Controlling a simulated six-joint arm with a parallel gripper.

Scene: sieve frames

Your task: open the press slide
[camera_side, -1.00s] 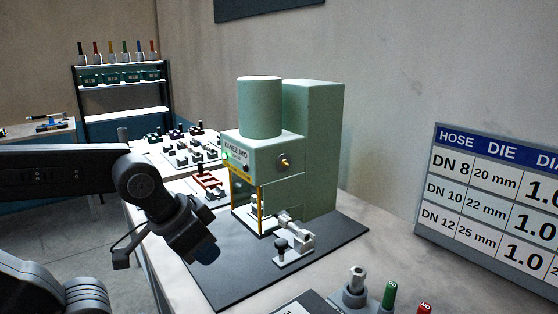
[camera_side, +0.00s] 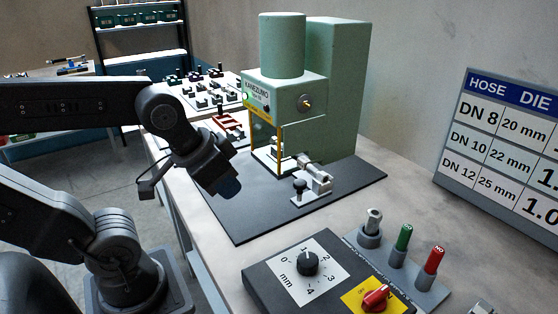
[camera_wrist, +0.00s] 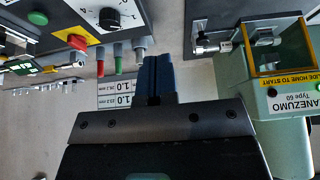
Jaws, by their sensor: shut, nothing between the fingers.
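The green press (camera_side: 283,95) stands on a dark mat (camera_side: 250,222) on the bench. Its front has a yellow-edged opening; it also shows upside down at the right of the wrist view (camera_wrist: 288,103). The slide (camera_side: 303,188), a pale metal piece with a dark knob (camera_side: 299,184), sticks out at the press's lower front right; its metal parts also show in the wrist view (camera_wrist: 225,43). My gripper (camera_side: 228,187) hangs left of the press, apart from the slide. Its dark blue fingers (camera_wrist: 156,75) are together and empty.
A control box with a black dial (camera_side: 307,263) and a red knob (camera_side: 376,298) stands at the front. A holder carries a grey, a green (camera_side: 403,237) and a red tool (camera_side: 433,260). A die chart (camera_side: 510,140) stands at right. Several small parts sit on the bench behind.

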